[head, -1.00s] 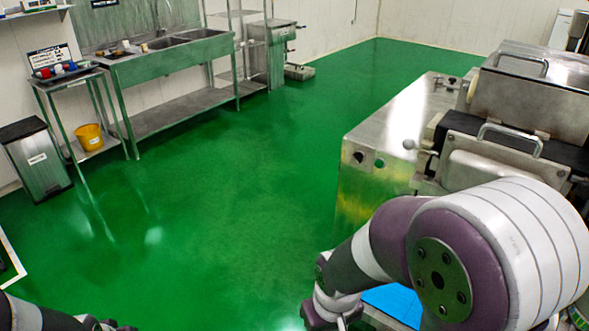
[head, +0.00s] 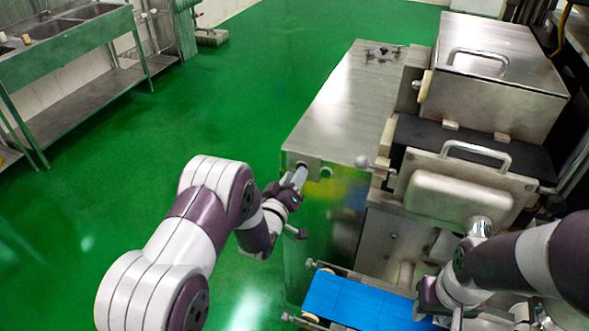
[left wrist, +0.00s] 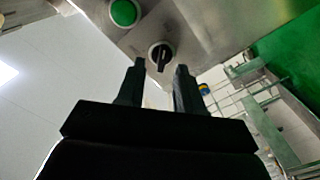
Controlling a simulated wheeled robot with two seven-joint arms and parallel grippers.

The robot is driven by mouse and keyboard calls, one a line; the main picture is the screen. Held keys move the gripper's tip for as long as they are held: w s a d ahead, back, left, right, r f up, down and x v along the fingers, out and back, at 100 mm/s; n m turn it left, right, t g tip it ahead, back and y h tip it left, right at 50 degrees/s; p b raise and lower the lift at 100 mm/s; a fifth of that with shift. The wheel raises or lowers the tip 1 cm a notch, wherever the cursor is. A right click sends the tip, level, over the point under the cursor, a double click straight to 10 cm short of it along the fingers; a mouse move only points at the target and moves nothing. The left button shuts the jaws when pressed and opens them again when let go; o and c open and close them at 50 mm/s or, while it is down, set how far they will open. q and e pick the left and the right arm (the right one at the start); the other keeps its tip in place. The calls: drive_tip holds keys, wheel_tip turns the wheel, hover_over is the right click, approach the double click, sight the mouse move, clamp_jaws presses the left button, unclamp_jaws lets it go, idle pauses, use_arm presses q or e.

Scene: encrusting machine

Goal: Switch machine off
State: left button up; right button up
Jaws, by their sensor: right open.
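The machine (head: 345,100) is a steel encrusting machine with controls on the near end of its long cabinet. In the left wrist view, a black rotary switch (left wrist: 161,56) with a raised grip sits on the steel panel beside a round green button (left wrist: 125,12). My left gripper (head: 299,178) is at this panel. Its two fingers (left wrist: 160,67) are apart, with the switch seen in the gap between their tips. I cannot tell whether they touch it. A round control (head: 327,172) shows beside the gripper in the head view. My right gripper (head: 438,314) is open above the belt.
A blue conveyor belt (head: 350,303) runs out low at the front of the machine. A lever with a ball end (head: 364,162) stands out near the hopper covers. A steel sink table (head: 70,60) is far left. Green floor (head: 240,110) between them is clear.

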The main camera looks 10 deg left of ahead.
use_arm(q)
drive_tip(key=shift+w+d+f, duration=0.15)
drive_tip(key=shift+w, duration=1)
drive_tip(key=shift+s, duration=0.25)
clamp_jaws()
use_arm(e)
drive_tip(key=shift+r, duration=0.25)
drive_tip(key=shift+f, duration=0.25)
use_arm(q)
drive_tip(key=shift+f+n+b, duration=0.15)
drive_tip(key=shift+n+b, duration=2.15)
drive_tip(key=shift+n, duration=2.15)
drive_tip(key=shift+f+n+b, duration=0.1)
drive_tip(key=shift+n+b, duration=2.15)
drive_tip(key=shift+n, duration=2.2)
use_arm(e)
wheel_tip(320, 180, down, 9)
